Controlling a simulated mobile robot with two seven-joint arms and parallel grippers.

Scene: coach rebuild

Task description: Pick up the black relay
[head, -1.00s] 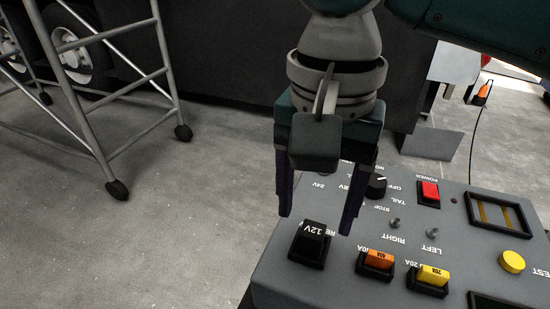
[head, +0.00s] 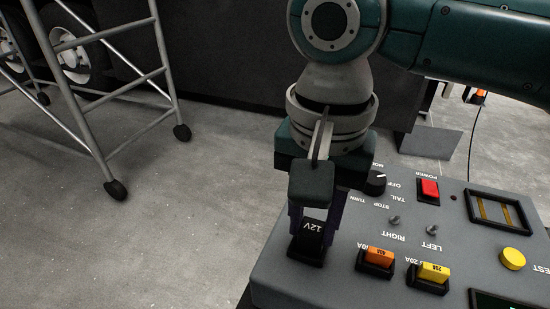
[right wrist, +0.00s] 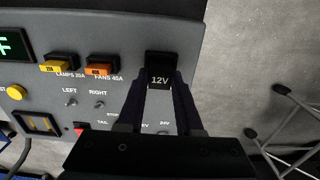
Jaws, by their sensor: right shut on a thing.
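The black relay (head: 311,233), marked 12V, sits in its socket at the near left corner of the grey control panel (head: 330,283). It also shows in the right wrist view (right wrist: 160,72) between the fingertips. My right gripper (head: 316,222) has come down over the relay from above and is shut on it; in the right wrist view its two dark fingers (right wrist: 160,84) lie along the relay's sides. The relay's lower part is hidden in the socket. My left gripper is not in view.
An orange fuse (head: 379,255) and a yellow fuse (head: 434,271) sit to the right of the relay. Toggle switches, a red power switch (head: 429,189) and a yellow button (head: 512,260) are on the panel. A wheeled metal ladder (head: 110,100) stands on the open floor at left.

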